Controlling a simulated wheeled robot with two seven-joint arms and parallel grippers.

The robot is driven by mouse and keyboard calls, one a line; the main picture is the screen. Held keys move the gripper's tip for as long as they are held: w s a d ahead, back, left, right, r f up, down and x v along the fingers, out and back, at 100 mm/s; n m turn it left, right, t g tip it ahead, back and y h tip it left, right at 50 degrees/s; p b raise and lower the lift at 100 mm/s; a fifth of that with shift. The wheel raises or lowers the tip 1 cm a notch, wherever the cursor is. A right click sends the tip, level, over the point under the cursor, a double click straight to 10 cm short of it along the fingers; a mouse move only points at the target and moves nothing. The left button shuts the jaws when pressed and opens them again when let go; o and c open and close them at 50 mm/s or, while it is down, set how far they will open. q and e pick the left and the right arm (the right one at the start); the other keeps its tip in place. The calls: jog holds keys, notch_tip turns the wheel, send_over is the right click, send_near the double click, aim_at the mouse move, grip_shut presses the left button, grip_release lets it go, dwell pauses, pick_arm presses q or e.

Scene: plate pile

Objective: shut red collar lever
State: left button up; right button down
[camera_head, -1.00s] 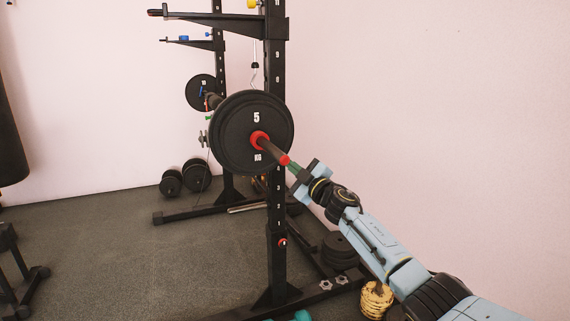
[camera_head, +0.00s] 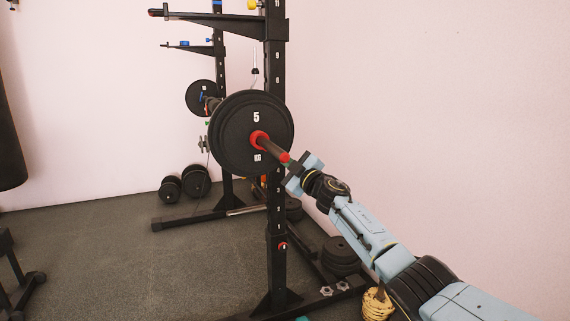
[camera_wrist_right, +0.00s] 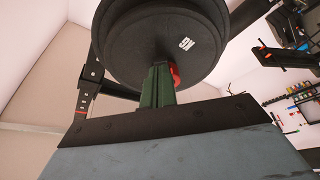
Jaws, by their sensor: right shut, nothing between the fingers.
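A red collar (camera_head: 259,139) sits on the bar sleeve against the outer face of a black plate marked 5 (camera_head: 240,125). Its lever cannot be made out at this size. The sleeve (camera_head: 274,150) ends in a red tip. My right gripper (camera_head: 290,164) is beside the sleeve's outer end in the head view. In the right wrist view its green fingers (camera_wrist_right: 158,85) are together and empty, pointing at the plate. There the red collar (camera_wrist_right: 174,75) shows just right of the fingers, partly hidden by them. I cannot tell whether they touch it. My left gripper is out of view.
The black rack upright (camera_head: 275,200) stands right behind the plate, with a spotter arm (camera_head: 215,18) above. Loose plates (camera_head: 340,255) lie on the floor right of the upright. Dumbbells (camera_head: 185,184) rest by the wall.

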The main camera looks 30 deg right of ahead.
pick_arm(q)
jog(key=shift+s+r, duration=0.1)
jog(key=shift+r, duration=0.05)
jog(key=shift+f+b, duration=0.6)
pick_arm(e)
jog(key=shift+w+a+r, duration=0.1)
jog(key=shift+w, duration=0.55)
